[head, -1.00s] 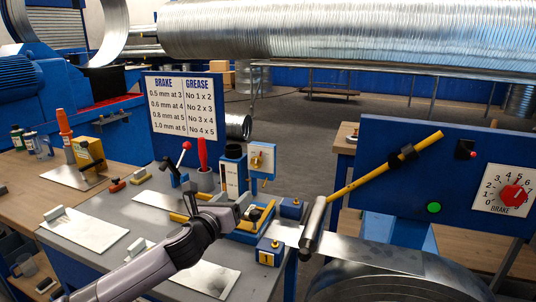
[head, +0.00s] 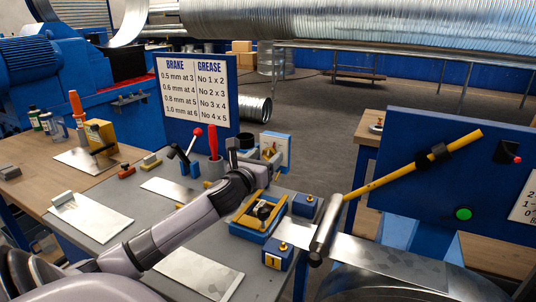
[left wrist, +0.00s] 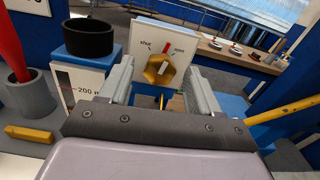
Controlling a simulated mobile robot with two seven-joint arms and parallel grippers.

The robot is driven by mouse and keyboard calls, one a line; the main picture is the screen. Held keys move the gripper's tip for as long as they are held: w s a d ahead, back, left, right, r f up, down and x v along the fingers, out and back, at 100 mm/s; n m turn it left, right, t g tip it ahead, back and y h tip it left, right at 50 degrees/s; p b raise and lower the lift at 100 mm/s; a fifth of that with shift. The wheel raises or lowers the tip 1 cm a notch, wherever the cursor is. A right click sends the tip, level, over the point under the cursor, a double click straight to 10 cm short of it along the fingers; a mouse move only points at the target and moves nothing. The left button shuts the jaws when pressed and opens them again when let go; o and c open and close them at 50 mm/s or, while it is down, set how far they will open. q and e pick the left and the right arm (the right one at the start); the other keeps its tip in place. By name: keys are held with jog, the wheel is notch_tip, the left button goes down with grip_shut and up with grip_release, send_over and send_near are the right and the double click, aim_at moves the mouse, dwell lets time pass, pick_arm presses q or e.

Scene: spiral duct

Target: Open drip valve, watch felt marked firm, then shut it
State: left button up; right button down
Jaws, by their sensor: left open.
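The drip valve is a yellow hexagonal knob (left wrist: 159,70) on a white plate (left wrist: 180,35) lettered "shut" and "open" in the left wrist view. In the head view the plate (head: 283,150) stands behind my gripper. My left gripper (left wrist: 158,90) is open, its fingers on either side of the knob in the picture; I see no grip on it. It also shows in the head view (head: 256,163), partly hiding the valve area. Blue blocks with brass knobs (head: 278,255) flank the metal strip (head: 375,260). I cannot read any felt marked firm. My right gripper is not in view.
A black cup (left wrist: 90,38) on a white block marked "200" stands left of the valve, beside a red-handled tool in a grey pot (left wrist: 30,98). A blue fixture with a yellow frame (head: 258,217) sits near my forearm. A yellow lever (head: 400,170) rises at right.

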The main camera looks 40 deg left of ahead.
pick_arm(q)
jog(key=shift+x, duration=1.05)
jog(key=c, duration=1.1)
jog(key=shift+o, duration=0.2)
jog(key=shift+n, duration=0.3)
jog(key=shift+r+n+p, duration=0.1)
jog(key=shift+n+p, duration=0.45)
jog(key=shift+n, duration=0.05)
jog(key=n+p, duration=0.1)
jog(key=n, duration=0.2)
jog(key=n+p, duration=0.1)
jog(key=n, duration=0.5)
jog(key=shift+p, duration=0.3)
jog(key=shift+n, duration=0.4)
